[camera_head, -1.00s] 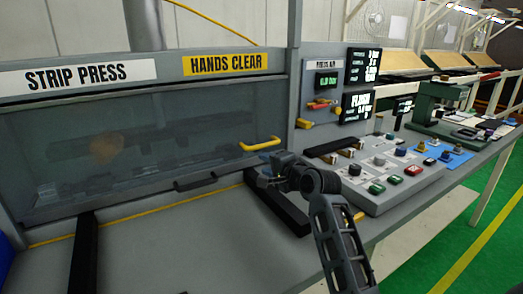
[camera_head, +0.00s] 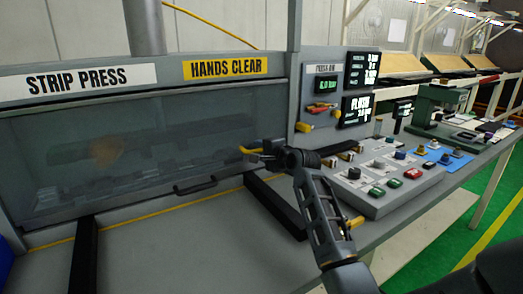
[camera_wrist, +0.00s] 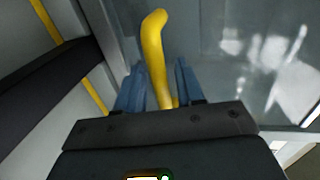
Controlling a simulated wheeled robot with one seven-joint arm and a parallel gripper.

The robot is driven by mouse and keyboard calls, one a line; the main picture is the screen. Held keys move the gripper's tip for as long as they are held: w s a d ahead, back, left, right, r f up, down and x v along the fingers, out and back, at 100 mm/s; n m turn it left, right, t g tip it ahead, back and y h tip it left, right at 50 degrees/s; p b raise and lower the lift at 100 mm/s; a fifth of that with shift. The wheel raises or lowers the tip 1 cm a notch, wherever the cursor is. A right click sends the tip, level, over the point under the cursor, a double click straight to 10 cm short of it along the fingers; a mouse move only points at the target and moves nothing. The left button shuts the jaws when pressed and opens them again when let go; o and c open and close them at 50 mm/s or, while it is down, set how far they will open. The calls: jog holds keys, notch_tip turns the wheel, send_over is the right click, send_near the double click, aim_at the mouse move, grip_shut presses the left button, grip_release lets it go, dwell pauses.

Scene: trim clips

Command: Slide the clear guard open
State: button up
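The clear guard (camera_head: 140,150) is a see-through panel across the front of the strip press. It covers the opening, and dark machine parts show dimly behind it. A bent yellow handle (camera_head: 250,151) is at its right side. My gripper (camera_head: 262,157) is at this handle and hides most of it in the head view. In the wrist view, the yellow handle (camera_wrist: 153,55) stands between the two blue fingers of my gripper (camera_wrist: 159,88). The fingers are apart, with what look like narrow gaps beside the handle. Its lower end is hidden by the gripper body.
A dark handle (camera_head: 195,186) sits at the guard's lower edge. Two black rails (camera_head: 84,255) run forward on the bench. A control box (camera_head: 385,180) with buttons and knobs stands right of my arm, below a panel (camera_head: 323,100) with displays. The bench between the rails is clear.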

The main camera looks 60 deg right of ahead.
grip_shut()
dwell(0.3)
dwell(0.3)
